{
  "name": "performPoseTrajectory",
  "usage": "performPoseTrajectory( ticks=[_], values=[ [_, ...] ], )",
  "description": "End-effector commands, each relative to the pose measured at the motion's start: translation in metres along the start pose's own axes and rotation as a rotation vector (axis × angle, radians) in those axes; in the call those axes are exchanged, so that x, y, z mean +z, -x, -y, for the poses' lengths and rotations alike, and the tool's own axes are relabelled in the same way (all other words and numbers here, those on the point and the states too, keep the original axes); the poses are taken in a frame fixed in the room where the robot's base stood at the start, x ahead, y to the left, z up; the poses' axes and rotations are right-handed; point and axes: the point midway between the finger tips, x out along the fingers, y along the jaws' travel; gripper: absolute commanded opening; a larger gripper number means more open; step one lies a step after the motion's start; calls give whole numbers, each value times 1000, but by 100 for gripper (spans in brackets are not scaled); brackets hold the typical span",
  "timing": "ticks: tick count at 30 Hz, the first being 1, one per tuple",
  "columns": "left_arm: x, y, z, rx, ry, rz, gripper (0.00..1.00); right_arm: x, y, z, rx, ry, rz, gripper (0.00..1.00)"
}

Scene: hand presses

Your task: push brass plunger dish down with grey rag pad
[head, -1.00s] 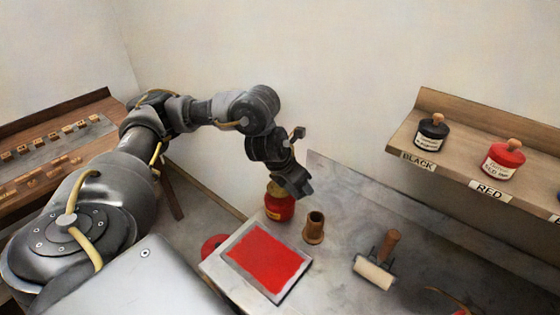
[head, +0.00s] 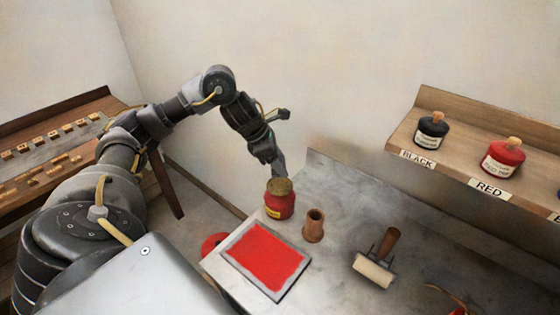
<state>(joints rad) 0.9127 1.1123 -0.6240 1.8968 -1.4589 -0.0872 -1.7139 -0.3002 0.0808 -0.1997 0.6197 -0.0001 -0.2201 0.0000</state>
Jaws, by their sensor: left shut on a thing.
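The brass plunger dish (head: 279,186) sits on top of a red can (head: 280,206) with a yellow label, at the back left corner of the grey table. My left gripper (head: 279,169) points down at the dish's far edge, its tip overlapping the dish's top in the head view. I cannot tell whether it touches the dish. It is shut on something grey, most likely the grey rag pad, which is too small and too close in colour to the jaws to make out.
A red ink slab (head: 265,258) lies in front of the can. A brown wooden cup (head: 314,226) stands just right of it, and a roller (head: 376,266) lies further right. A shelf holds black (head: 432,132) and red (head: 503,157) ink jars. The table's back middle is clear.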

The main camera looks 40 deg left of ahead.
Motion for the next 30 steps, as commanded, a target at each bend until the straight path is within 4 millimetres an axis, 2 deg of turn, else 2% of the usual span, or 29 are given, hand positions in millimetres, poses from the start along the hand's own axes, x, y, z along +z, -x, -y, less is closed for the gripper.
performPoseTrajectory(
  ticks=[15, 30],
  values=[
    [-25, -45, 0, 0, 0, 0, 38, 4, -44, 1, 0, 0, 0, 36],
    [-27, -47, 0, 1, 0, 0, 38, 4, -46, 1, 0, 0, -1, 36]
  ],
)
